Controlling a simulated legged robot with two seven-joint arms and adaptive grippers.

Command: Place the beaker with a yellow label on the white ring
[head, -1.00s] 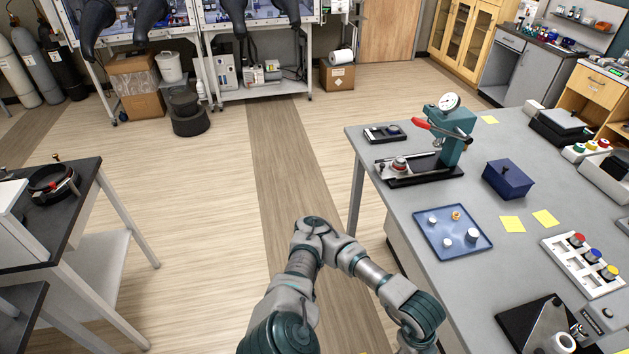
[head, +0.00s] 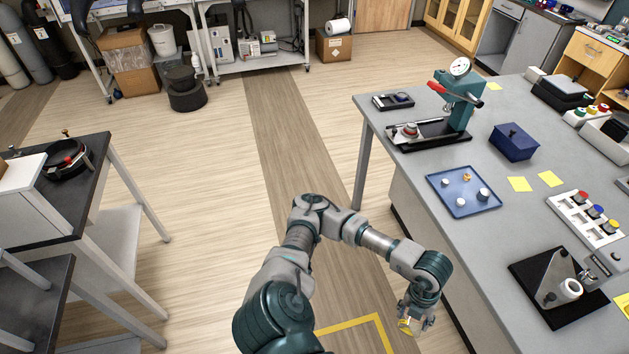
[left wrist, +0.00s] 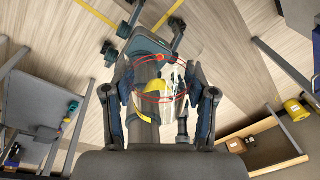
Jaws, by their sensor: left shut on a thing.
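My left gripper (head: 416,316) hangs low beside the near left edge of the grey table, above the floor. It is shut on a clear beaker (head: 407,327) with a yellow patch. In the left wrist view the beaker (left wrist: 172,92) sits between the two fingers of the gripper (left wrist: 160,108); red lines and a yellow label show on its clear wall. A white ring-shaped piece (head: 571,288) stands on a black base at the table's near right; I cannot tell if it is the task's white ring. My right gripper is not in view.
Yellow tape (head: 382,330) marks the floor. The table's near left strip is clear.

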